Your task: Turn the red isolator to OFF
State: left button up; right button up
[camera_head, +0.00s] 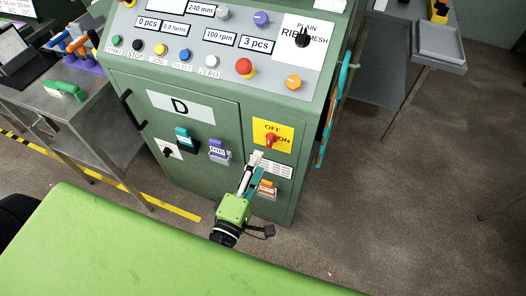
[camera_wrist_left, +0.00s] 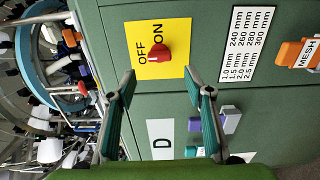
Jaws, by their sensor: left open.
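The red isolator handle (camera_head: 271,140) sits on a yellow plate (camera_head: 287,129) marked OFF at the top and ON at the right, on the green cabinet front. In the left wrist view the handle (camera_wrist_left: 153,55) appears to point toward ON. My left gripper (camera_head: 256,160) is in front of the cabinet, just below the handle in the head view. In the left wrist view its two teal-padded fingers (camera_wrist_left: 160,84) are spread apart, with nothing between them, and the handle shows beyond their tips. They appear apart from it. My right gripper is not in view.
Below the plate are a size label (camera_wrist_left: 245,45) and an orange MESH switch (camera_wrist_left: 296,53). Purple (camera_head: 218,149) and teal (camera_head: 183,136) switches and a black knob (camera_head: 168,152) are to the left. A black door handle (camera_head: 131,109) sticks out. The sloped control panel (camera_head: 215,65) lies above.

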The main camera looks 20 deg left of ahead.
pick_arm(q)
jog(key=shift+s+a, duration=0.1)
jog(key=shift+s, duration=2.05)
